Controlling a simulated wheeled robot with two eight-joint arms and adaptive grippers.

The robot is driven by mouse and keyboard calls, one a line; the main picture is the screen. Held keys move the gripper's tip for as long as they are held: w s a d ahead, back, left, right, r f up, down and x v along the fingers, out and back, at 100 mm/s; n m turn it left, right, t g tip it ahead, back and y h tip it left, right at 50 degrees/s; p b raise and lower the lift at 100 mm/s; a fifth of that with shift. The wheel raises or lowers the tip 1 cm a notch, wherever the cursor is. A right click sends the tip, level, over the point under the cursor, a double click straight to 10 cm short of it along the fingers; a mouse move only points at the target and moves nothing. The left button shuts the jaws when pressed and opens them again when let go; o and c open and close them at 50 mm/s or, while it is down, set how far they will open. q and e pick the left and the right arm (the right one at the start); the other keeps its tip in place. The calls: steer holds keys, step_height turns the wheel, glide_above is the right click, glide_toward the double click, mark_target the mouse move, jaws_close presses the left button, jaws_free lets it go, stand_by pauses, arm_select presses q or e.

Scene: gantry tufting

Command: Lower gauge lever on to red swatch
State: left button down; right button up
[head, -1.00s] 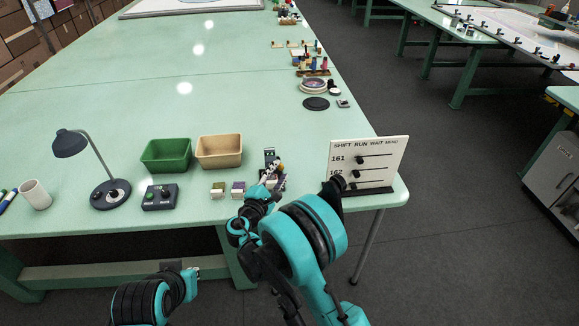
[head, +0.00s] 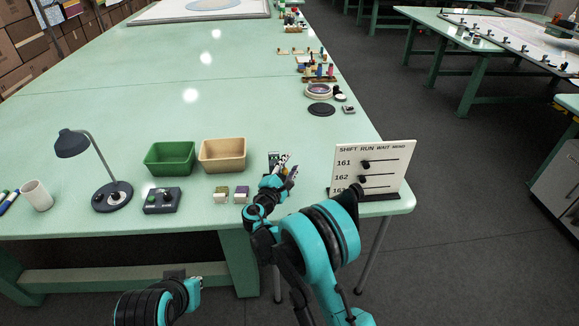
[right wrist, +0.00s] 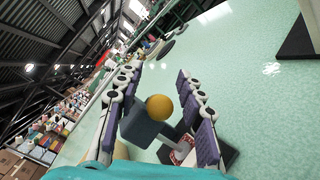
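The gauge (head: 273,157) stands near the table's front edge, partly hidden by my right gripper in the head view. In the right wrist view it shows as a dark block (right wrist: 139,126) with a yellow ball knob (right wrist: 159,108). A red and white patch, probably the red swatch (right wrist: 181,152), lies low beside the block on a dark base. My right gripper (right wrist: 155,78) is open, its purple-padded fingers on either side of the knob; contact is unclear. It also shows in the head view (head: 284,168). My left arm is low at the front, its gripper (head: 174,272) unclear.
A white sign board (head: 372,168) stands right. Green (head: 169,158) and tan (head: 222,155) bins stand behind. The table middle is clear.

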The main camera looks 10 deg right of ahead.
jaws_close()
steer(key=g+p, duration=0.1)
steer(key=r+n+g+y+p, duration=0.1)
steer(key=p, duration=0.1)
steer(key=shift+w, duration=0.25)
